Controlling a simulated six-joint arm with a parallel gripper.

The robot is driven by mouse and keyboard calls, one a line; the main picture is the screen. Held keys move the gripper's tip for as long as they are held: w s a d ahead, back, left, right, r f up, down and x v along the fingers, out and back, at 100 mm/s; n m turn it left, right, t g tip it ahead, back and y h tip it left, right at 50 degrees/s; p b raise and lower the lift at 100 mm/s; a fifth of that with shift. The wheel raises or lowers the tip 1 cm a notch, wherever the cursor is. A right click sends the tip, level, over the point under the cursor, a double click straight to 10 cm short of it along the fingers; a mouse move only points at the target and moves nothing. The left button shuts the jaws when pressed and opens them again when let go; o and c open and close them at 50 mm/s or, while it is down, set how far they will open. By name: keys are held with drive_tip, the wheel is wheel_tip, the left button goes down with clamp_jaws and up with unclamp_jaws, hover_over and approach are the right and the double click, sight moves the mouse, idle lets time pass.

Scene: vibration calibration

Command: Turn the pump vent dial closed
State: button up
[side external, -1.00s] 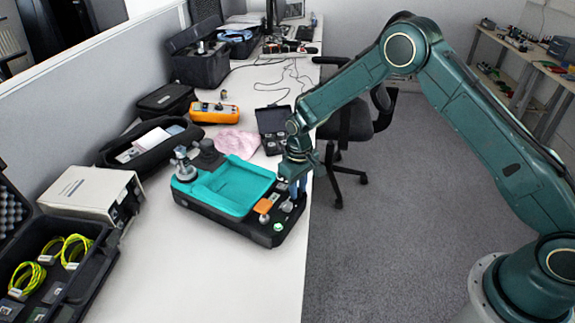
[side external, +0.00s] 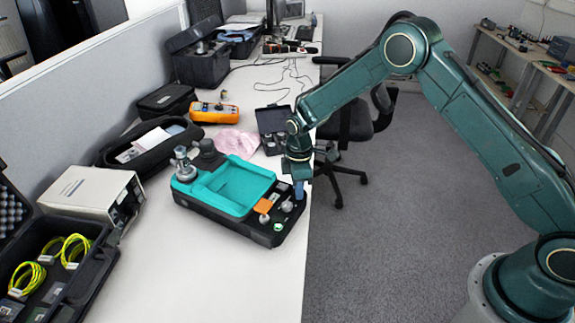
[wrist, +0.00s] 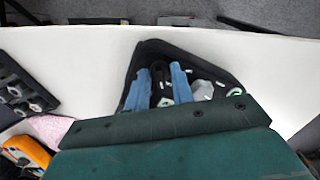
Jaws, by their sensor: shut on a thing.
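The pump unit (side external: 232,226) is a black case with a teal tray (side external: 236,188) on top, standing on the white bench. My gripper (side external: 299,190) points down at the far right corner of this end. In the wrist view, its two blue fingers stand on either side of a dark part, apparently the vent dial (wrist: 159,84), and are shut on it. The fingers and wrist hide much of the dial, and its setting cannot be read.
An open small black case (side external: 272,133) and a pink cloth (side external: 236,142) lie behind the unit. An orange meter (side external: 214,112) is farther back. A white instrument box (side external: 92,194) stands at left. The bench edge is close on the right.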

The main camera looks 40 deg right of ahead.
drive_tip(key=shift+r+n, duration=0.1)
drive_tip(key=shift+n, duration=0.7)
drive_tip(key=o, duration=1)
drive_tip(key=shift+r, duration=0.1)
wheel_tip(320, 180, up, 14)
drive_tip(key=shift+f, duration=0.2)
drive_tip(key=shift+r, duration=0.1)
